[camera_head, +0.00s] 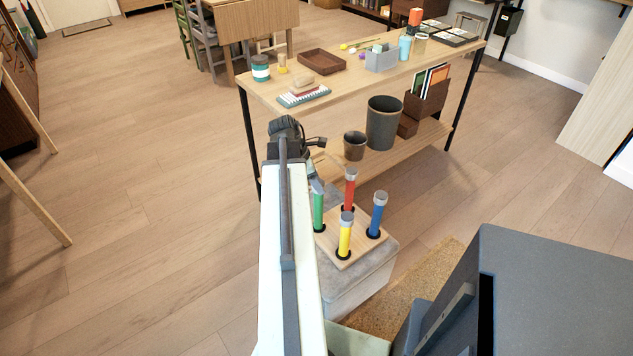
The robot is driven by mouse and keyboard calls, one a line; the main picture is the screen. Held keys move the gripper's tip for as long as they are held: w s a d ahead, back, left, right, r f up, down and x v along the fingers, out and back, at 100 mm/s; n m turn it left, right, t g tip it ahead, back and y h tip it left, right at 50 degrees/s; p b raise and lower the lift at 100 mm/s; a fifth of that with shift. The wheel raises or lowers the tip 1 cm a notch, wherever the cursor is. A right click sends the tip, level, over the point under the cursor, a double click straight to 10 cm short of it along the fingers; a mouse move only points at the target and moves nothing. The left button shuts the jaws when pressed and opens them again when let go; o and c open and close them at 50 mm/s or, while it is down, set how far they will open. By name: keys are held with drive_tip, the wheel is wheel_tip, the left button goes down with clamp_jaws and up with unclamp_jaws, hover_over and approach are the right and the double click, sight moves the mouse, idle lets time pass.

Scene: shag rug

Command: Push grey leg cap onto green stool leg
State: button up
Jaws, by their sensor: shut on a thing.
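An upturned stool with a square wooden seat (350,259) has its colored legs pointing up. The green leg (318,212) is at the left, close beside my arm. A grey leg cap (317,187) is at its top; I cannot tell whether it is seated or only resting there. My gripper (316,179) is directly above the green leg, shut on this cap, with its fingers small and partly hidden by my arm. The red leg (350,194), blue leg (376,220) and yellow leg (345,242) each have a grey top.
The stool rests on a grey padded block (365,284) beside a cork-colored mat (415,285). Behind is a two-tier table (350,84) with a dark bin (384,122) and small pot (355,146) on its lower shelf. Open wooden floor lies to the left.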

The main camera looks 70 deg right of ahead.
drive_tip(key=shift+f+b, duration=1.25)
drive_tip(key=shift+f, duration=0.05)
idle(0.4)
drive_tip(key=o, duration=1.4)
drive_tip(key=p+v, duration=0.7)
drive_tip(key=v, duration=0.1)
drive_tip(key=shift+r+p, duration=0.2)
drive_tip(key=shift+p, duration=0.2)
